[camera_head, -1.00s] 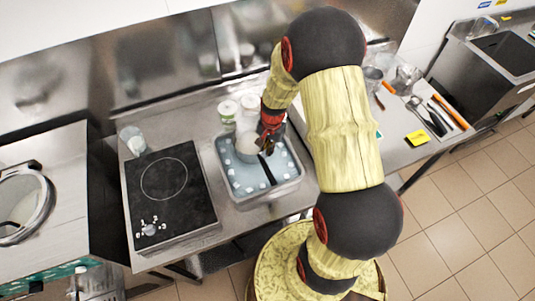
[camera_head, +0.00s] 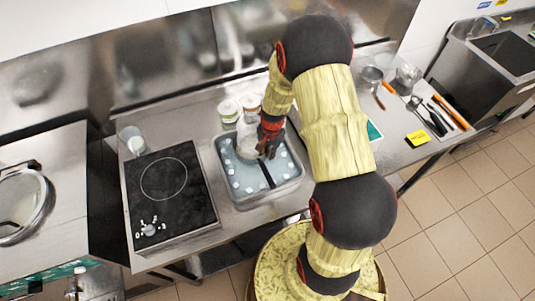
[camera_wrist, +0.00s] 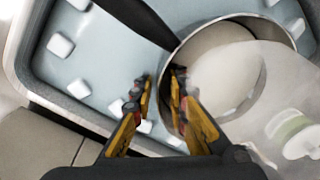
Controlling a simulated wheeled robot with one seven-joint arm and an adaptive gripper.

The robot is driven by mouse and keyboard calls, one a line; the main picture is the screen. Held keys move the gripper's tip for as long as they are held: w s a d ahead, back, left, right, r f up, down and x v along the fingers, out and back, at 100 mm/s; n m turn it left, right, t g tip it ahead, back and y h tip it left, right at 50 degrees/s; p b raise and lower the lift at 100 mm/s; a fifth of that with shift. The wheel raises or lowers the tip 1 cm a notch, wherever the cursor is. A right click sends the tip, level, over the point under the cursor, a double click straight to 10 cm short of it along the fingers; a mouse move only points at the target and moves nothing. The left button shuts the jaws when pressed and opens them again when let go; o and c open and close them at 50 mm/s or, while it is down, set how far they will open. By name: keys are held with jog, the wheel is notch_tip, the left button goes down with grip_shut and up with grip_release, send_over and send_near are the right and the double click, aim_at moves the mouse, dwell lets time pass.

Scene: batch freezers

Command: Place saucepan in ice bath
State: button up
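The steel saucepan (camera_wrist: 274,31), with pale contents, sits inside the ice bath (camera_wrist: 60,103), a grey tub of bluish water and white ice cubes. In the head view the ice bath (camera_head: 238,203) stands on the counter, and the saucepan (camera_head: 247,150) is at its back, partly hidden by my gripper. The pan's black handle (camera_head: 266,174) points towards the tub's front. My gripper (camera_wrist: 164,82) is at the pan's rim near the handle, its two fingers apart. The handle passes beyond the fingertips, not between them. It also shows in the head view (camera_head: 268,154).
A black induction hob (camera_head: 172,200) is left of the tub. White-lidded jars (camera_head: 229,111) stand behind the tub. A clear beaker (camera_head: 132,140) is behind the hob. Utensils and a yellow sponge (camera_head: 417,138) lie on the counter at right.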

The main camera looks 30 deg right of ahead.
jog(key=shift+o, duration=0.8)
jog(key=shift+r, duration=0.3)
jog(key=s+a+r+n+t, duration=0.1)
jog(key=s+a+r+n, duration=0.15)
jog(key=r, duration=0.75)
jog(key=s+a+r+n, duration=0.1)
jog(key=a+r, duration=0.2)
jog(key=r, duration=0.7)
jog(key=s+a+r+n+t, duration=0.1)
jog(key=s+a+r+n, duration=0.15)
jog(key=r, duration=0.75)
jog(key=s+a+r+n+t, duration=0.2)
jog(key=s+a+r+n, duration=0.4)
jog(key=s+r, duration=0.3)
jog(key=s+a+p, duration=0.1)
jog(key=s, duration=0.2)
jog(key=shift+s+r+t+h, duration=0.2)
jog(key=shift+t+h, duration=0.1)
jog(key=shift+t, duration=0.1)
